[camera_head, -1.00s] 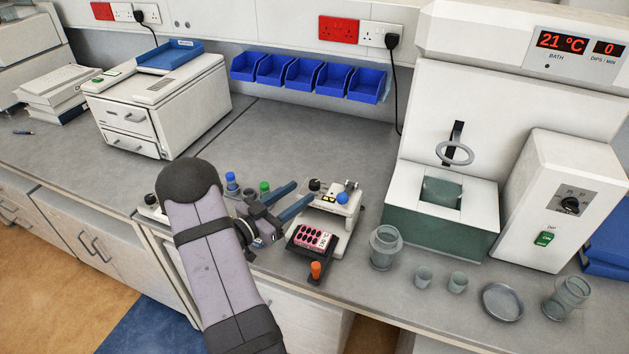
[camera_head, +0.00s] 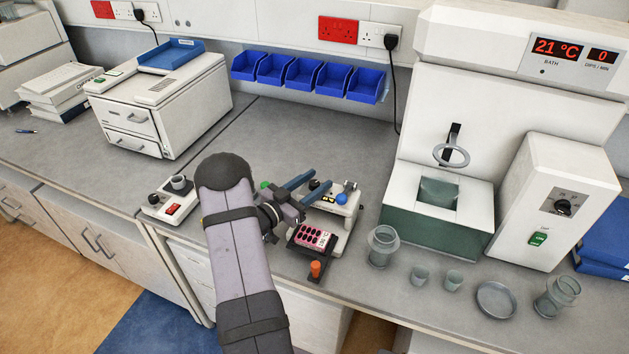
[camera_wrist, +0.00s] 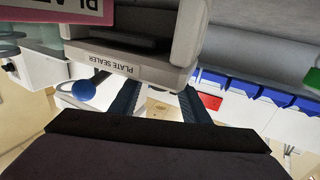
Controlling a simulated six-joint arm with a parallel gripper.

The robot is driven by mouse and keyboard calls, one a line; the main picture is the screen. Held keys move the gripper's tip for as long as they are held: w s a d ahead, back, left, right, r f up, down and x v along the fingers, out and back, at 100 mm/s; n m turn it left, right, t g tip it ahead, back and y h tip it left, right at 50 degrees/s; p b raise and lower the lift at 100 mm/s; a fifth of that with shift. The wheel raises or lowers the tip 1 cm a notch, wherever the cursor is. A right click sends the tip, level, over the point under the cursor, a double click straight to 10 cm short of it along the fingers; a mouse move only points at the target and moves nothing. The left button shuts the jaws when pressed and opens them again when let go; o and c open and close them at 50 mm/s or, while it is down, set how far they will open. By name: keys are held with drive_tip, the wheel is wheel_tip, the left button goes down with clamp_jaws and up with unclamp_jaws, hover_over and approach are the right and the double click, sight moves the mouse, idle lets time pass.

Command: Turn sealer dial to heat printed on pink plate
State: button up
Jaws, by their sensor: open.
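The plate sealer (camera_head: 347,208) is a small white machine on the bench, with a black dial (camera_head: 314,184) at its back left and a blue ball knob (camera_head: 349,187) on its right. Its upside-down "PLATE SEALER" label (camera_wrist: 108,64) shows in the wrist view. The pink plate (camera_head: 313,237) with dark wells sits in front on a black holder; its pink edge (camera_wrist: 60,10) is at the wrist view's top left. My gripper (camera_head: 321,179) is open and empty, its blue fingers beside the dial in the picture. Contact and the dial's setting cannot be told; printed heat is unreadable.
A small white device with a cup (camera_head: 173,198) stands left of my arm. An orange-capped item (camera_head: 316,268) is in front of the plate. A glass jar (camera_head: 383,246) and the dip bath (camera_head: 437,226) stand to the right. Blue bins (camera_head: 306,75) hang behind; bench between is clear.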

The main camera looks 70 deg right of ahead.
drive_tip(key=c, duration=1.1)
drive_tip(key=shift+o, duration=0.2)
